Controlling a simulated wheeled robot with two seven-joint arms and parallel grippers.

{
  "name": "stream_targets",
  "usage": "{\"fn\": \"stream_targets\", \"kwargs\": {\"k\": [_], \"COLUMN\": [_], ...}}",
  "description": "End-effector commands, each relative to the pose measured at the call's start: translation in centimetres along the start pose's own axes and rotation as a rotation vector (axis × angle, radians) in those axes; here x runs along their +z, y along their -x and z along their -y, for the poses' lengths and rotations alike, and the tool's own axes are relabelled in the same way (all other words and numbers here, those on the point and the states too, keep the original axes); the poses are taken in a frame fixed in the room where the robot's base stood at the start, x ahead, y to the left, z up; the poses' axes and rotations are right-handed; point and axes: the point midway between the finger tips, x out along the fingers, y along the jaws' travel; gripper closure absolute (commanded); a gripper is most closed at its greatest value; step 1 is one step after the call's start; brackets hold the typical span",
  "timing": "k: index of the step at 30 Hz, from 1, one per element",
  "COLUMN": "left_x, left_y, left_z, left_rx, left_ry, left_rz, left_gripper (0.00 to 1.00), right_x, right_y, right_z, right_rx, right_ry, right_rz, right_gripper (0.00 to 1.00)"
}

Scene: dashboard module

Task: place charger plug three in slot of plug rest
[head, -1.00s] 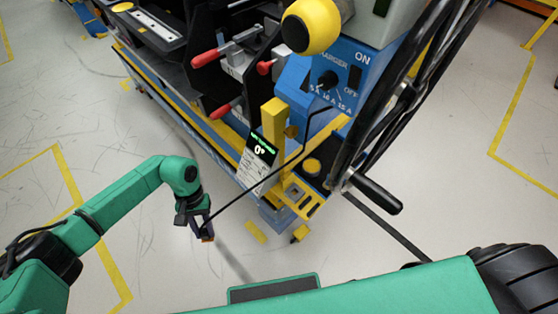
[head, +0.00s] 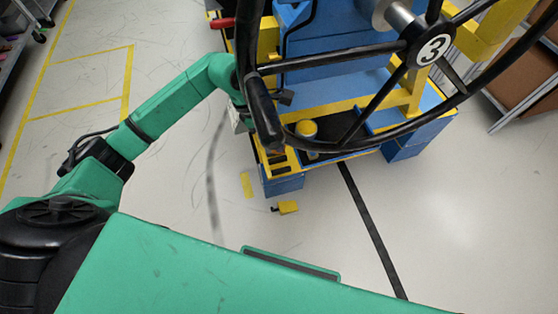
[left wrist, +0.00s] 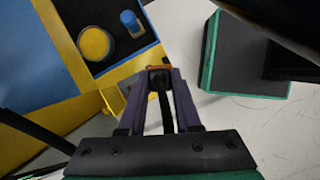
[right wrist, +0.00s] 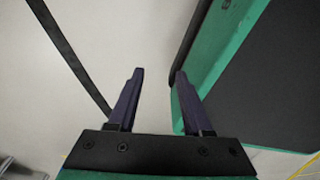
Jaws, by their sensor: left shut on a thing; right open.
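In the left wrist view my left gripper (left wrist: 160,78) is shut on the charger plug (left wrist: 158,70), a small dark piece with an orange edge. A black cable runs back from it between the fingers. In the head view that gripper is mostly hidden behind the steering wheel's handle. The plug rest (head: 279,160), a yellow plate with dark slots, is at the cart's near corner, just right of the left arm's end. The plug appears apart from it, but the exact gap is unclear. My right gripper (right wrist: 155,75) is open and empty over bare floor.
A large black steering wheel (head: 262,112) with a hub marked 3 overhangs the cart's near side. A yellow round knob (head: 306,130) sits beside the rest; a blue peg (left wrist: 130,20) is near it. A small yellow pedal (head: 288,207) is below.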

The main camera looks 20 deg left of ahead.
Motion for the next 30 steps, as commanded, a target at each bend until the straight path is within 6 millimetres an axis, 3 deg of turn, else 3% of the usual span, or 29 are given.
{"fn": "stream_targets", "kwargs": {"k": [10,21,30], "left_x": [-2.2,-2.5,-2.7], "left_y": [-5.4,-5.8,-6.4], "left_z": [0.0,0.0,0.0], "left_rx": [-0.002,0.000,0.000], "left_ry": [-0.001,-0.004,-0.003], "left_rz": [0.001,0.000,-0.001], "left_gripper": [1.00,1.00,1.00], "right_x": [0.0,0.1,-1.4], "right_y": [0.0,-0.5,-0.9], "right_z": [-1.0,-1.2,-1.2], "right_rx": [0.014,0.017,0.016], "right_ry": [-0.003,-0.005,-0.008], "right_rz": [-0.001,0.007,-0.006], "right_gripper": [0.50,0.50,0.50]}}
